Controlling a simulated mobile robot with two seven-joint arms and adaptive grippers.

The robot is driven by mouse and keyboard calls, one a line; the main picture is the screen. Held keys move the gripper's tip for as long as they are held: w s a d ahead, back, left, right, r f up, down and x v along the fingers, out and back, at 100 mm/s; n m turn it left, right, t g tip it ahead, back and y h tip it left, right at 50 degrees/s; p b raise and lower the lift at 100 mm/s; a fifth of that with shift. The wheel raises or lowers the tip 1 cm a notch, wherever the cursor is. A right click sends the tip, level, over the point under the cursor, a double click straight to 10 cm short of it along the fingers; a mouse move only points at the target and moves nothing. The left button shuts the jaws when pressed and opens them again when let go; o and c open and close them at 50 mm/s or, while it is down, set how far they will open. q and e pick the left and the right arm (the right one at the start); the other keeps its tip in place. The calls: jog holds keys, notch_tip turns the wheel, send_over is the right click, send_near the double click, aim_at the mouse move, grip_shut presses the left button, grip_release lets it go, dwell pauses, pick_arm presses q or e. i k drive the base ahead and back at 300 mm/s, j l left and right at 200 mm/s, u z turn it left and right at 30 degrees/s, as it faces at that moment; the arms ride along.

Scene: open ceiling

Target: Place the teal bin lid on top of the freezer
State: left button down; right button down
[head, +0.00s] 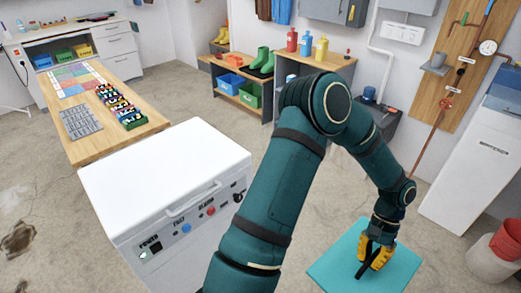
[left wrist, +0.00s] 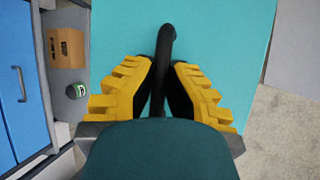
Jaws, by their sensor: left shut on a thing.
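The teal bin lid (head: 330,266) is a flat square panel at the lower right of the head view, and it fills much of the left wrist view (left wrist: 225,35). A black handle (left wrist: 165,45) stands on it. My left gripper (head: 375,258) has yellow finger pads, one on each side of the handle, and is shut on it. The lid is right of the freezer and apart from it. The freezer (head: 165,165) is a white chest with a closed, bare top and a front panel marked power, fast and alarm. My right gripper is not in view.
A wooden table (head: 80,145) with small items stands against the freezer's far side. A tall white appliance (head: 475,150) and a red bucket (head: 495,255) are at the right. A workbench (head: 315,60) with bottles stands behind. Open concrete floor lies between.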

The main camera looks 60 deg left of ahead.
aim_at(160, 169)
jog(key=l+u, duration=0.15)
jog(key=u, duration=1.2)
jog(key=i+j+u, duration=0.45)
jog(key=i+j, duration=0.35)
jog(key=i, duration=0.05)
